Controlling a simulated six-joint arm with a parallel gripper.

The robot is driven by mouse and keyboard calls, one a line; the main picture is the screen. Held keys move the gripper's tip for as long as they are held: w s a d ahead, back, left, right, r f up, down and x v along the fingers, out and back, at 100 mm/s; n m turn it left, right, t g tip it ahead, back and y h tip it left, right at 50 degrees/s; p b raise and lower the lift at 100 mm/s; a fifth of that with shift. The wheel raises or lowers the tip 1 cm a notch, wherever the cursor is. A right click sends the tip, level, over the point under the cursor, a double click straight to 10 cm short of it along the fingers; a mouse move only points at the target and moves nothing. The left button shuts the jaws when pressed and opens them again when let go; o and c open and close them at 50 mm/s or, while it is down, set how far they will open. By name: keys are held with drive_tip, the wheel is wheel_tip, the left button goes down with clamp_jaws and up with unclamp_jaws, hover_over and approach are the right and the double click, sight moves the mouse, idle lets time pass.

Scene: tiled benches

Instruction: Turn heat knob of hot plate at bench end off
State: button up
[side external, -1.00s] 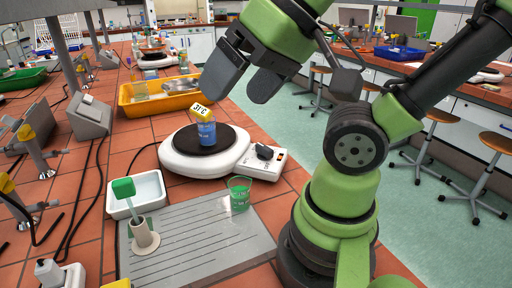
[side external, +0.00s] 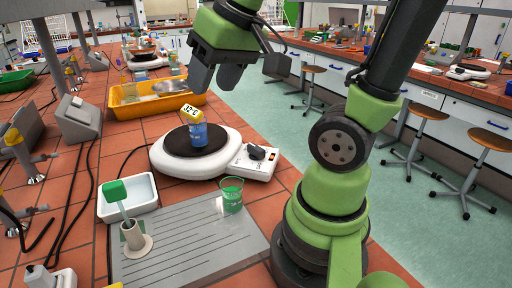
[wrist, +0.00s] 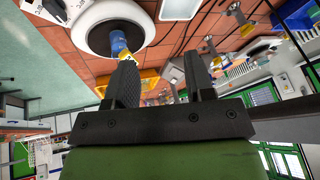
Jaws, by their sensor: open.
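The white hot plate (side external: 172,165) stands near the bench edge with a dark round top. A beaker of blue liquid (side external: 198,134) with a yellow tag reading about 32°C stands on it. Its control box (side external: 252,170) juts out on the right and carries a dark heat knob (side external: 257,153). The knob's exact setting is too small to read. My gripper (side external: 216,78) is open and empty, above and behind the hot plate. In the wrist view my gripper's fingers (wrist: 163,85) are apart, and the hot plate (wrist: 86,28) and blue beaker (wrist: 119,44) show beyond them.
A beaker of green liquid (side external: 232,196) stands in front of the control box on a grey drainer (side external: 190,255). A white tray (side external: 146,209) lies left of it, and a yellow tray (side external: 122,109) lies behind the hot plate. The aisle floor is to the right.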

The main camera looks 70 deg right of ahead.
drive_tip(key=w+d+f+g, duration=0.3)
drive_tip(key=d+f, duration=0.3)
drive_tip(key=d, duration=0.5)
drive_tip(key=m+g, duration=0.1)
drive_tip(key=g, duration=0.1)
approach(256, 147)
drive_tip(key=shift+w, duration=0.2)
drive_tip(key=shift+s+d+f, duration=0.1)
drive_tip(key=shift+f, duration=0.3)
wheel_tip(256, 147, down, 9)
drive_tip(key=shift+f, duration=0.15)
clamp_jaws()
